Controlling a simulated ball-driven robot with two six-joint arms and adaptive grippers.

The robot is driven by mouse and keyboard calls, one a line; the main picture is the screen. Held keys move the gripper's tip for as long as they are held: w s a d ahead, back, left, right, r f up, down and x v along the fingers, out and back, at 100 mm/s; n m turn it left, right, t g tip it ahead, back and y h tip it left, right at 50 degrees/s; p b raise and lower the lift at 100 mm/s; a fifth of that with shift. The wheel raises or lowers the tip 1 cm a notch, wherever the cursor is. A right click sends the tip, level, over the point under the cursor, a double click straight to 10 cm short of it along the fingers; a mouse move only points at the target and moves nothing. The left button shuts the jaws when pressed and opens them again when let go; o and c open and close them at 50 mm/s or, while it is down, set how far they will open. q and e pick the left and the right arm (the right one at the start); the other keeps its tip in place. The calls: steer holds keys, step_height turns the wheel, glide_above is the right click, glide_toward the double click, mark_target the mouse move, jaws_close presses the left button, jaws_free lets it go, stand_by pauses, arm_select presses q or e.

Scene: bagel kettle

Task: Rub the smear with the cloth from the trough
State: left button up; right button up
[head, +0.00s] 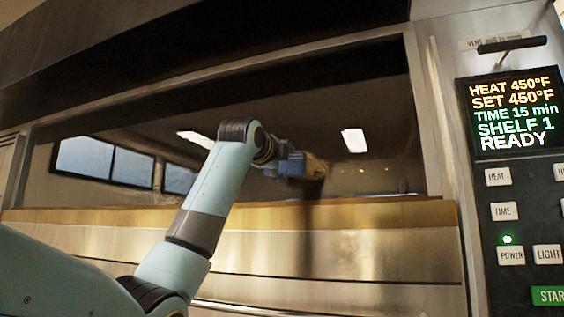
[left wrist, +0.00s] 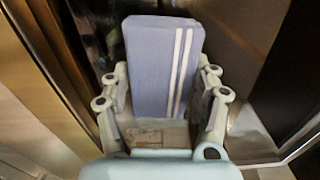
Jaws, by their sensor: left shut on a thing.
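The cloth (left wrist: 150,62), a blue-grey folded pad with two white stripes, is between the fingers of my left gripper (left wrist: 160,88), which is shut on it. In the head view my left gripper (head: 282,165) is in front of the wide oven window, with the blue of the cloth (head: 297,162) at its tip. A brownish patch (head: 317,168) shows on the glass just right of the cloth. I cannot tell if it is the smear or a reflection, nor whether the cloth touches the glass. My right gripper and the trough are not in view.
The dark oven window (head: 380,176) reflects lights and room windows. A brass-coloured ledge (head: 400,213) runs below it. A control panel (head: 520,210) with a lit display and buttons stands at the right, with a vent handle (head: 512,44) above.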

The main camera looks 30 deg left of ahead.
arm_select(q)
steer(key=shift+w+a+p, duration=0.1)
steer(key=shift+w+p, duration=0.3)
steer(key=shift+w, duration=0.1)
